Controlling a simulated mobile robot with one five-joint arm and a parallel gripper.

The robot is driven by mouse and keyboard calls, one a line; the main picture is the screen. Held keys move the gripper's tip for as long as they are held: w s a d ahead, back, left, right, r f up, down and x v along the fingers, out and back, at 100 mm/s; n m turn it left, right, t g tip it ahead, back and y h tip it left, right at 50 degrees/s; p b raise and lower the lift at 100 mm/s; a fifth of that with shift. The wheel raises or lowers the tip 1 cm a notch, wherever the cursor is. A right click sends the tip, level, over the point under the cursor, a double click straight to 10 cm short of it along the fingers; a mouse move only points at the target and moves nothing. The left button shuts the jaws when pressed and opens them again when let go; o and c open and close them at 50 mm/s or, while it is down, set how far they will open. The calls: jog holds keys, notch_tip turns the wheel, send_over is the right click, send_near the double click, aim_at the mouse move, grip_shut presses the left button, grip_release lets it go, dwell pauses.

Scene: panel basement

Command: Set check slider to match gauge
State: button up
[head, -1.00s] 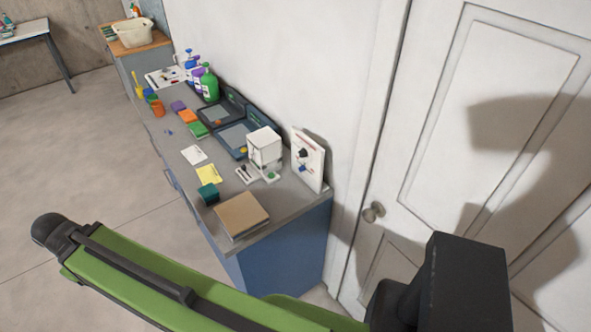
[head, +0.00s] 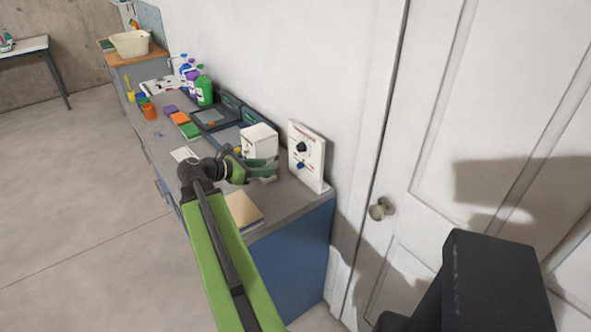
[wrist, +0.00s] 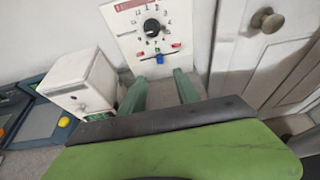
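A white panel (head: 312,170) stands upright against the wall at the near right end of the counter. It bears a round black dial (wrist: 152,25) ringed by numbers. Below the dial is a slot with a blue slider (wrist: 160,58) near its middle, between two red labels. The dial (head: 301,147) and slider (head: 302,166) also show in the head view. I cannot read the gauge value. My gripper (wrist: 159,74) is open, its two green fingers apart and empty. The fingers reach toward the slider, one on each side of it in the wrist view. My gripper (head: 274,167) is left of the panel in the head view.
A white box (head: 260,143) stands close left of the panel. A tan book (head: 243,212) lies near the counter's front edge, partly behind my arm. Dark trays (head: 211,117), bottles (head: 204,92) and colored blocks are farther along. A door with a knob (head: 381,208) is at right.

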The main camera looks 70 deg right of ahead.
aim_at(298, 166)
jog(key=b+x, duration=0.4)
jog(key=x, duration=1)
jog(key=shift+w+f+b, duration=0.1)
jog(key=shift+b, duration=0.25)
grip_shut()
dwell(0.4)
